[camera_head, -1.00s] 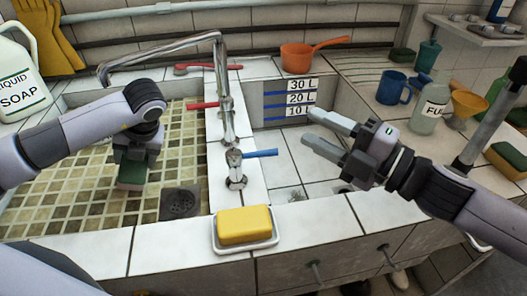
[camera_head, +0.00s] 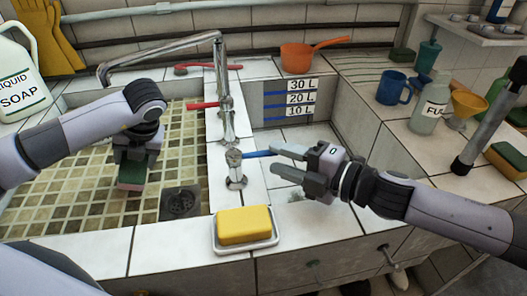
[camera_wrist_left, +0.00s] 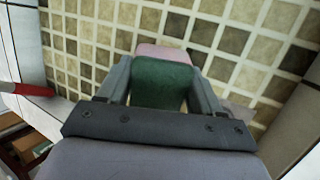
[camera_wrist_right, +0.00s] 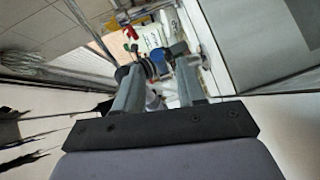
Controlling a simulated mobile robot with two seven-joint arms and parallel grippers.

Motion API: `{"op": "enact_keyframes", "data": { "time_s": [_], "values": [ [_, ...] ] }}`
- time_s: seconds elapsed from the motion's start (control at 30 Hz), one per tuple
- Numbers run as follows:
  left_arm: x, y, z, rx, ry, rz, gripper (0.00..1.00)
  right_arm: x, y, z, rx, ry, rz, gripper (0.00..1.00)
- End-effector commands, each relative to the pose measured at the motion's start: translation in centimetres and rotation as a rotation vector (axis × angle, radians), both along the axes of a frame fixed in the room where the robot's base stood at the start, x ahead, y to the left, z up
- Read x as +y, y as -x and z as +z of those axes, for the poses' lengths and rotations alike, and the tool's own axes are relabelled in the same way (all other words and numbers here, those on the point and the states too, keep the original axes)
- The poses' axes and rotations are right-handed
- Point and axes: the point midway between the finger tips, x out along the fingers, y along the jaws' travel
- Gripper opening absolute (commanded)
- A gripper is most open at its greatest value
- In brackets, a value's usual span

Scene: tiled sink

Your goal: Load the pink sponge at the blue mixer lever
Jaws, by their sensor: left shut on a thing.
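The sponge, dark green on one side and pink on the other, shows in the head view (camera_head: 131,174) and the left wrist view (camera_wrist_left: 162,82). My left gripper (camera_wrist_left: 158,75) is shut on it, low over the tiled left basin. The blue mixer lever (camera_head: 257,154) points right from the short metal mixer (camera_head: 235,172) on the divider between the basins. My right gripper (camera_head: 276,158) is open at the lever's free end. Its upper finger overlaps the lever tip; whether they touch I cannot tell. In the right wrist view its fingers (camera_wrist_right: 160,75) are apart.
A yellow soap bar (camera_head: 243,225) in a white dish sits on the front ledge. A dark drain (camera_head: 181,203) lies right of the sponge. The right basin has blue level marks (camera_head: 289,100).

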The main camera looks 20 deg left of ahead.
Motion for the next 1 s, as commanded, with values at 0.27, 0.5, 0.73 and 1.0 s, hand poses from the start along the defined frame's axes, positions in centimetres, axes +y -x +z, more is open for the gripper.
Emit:
{"op": "enact_keyframes", "data": {
  "time_s": [0.27, 0.5, 0.73, 1.0],
  "values": [
    [0.0, 0.0, 0.0, 0.0, 0.0, 0.0, 0.41, 3.5, -0.9, -0.5, 0.002, -0.001, 0.0, 0.39],
    [0.0, 0.0, 0.0, 0.0, 0.0, 0.0, 0.41, 4.5, -1.2, -0.7, 0.001, 0.0, 0.0, 0.39],
    [0.0, 0.0, 0.0, 0.0, 0.0, 0.0, 0.41, 4.5, -1.2, -0.7, 0.001, 0.0, 0.0, 0.39],
    [0.0, 0.0, 0.0, 0.0, 0.0, 0.0, 0.41, 4.5, -1.2, -0.7, 0.001, 0.0, 0.0, 0.0]
  ]
}}
